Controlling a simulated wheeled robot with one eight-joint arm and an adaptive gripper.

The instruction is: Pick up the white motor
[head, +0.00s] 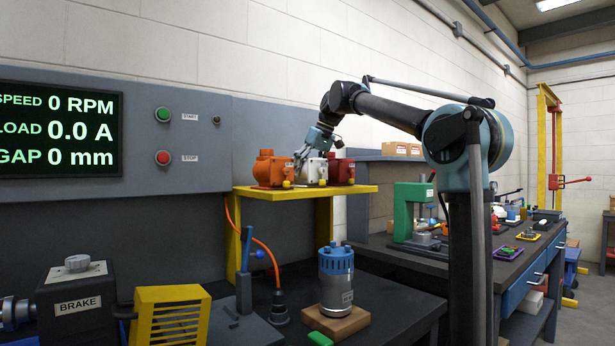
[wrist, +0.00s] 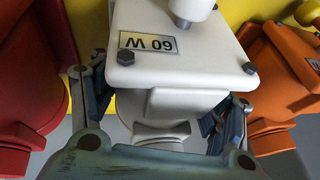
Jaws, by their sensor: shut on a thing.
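The white motor (head: 312,171) stands on the yellow shelf between an orange motor (head: 270,170) and a red motor (head: 341,171). In the wrist view the white motor (wrist: 180,60) fills the middle, with a "60 W" plate on its top box. My gripper (head: 302,160) is at the white motor. In the wrist view my gripper's fingers (wrist: 160,115) lie on both sides of the motor's body, shut on it. The fingertips are partly hidden by the motor and my gripper's body. The motor appears still at shelf level.
The red motor (wrist: 30,80) is close on the left and the orange motor (wrist: 275,80) close on the right in the wrist view. The yellow shelf (head: 300,193) stands above a dark bench. A blue-topped motor (head: 336,280) stands on a wooden block below. A green press (head: 412,212) is to the right.

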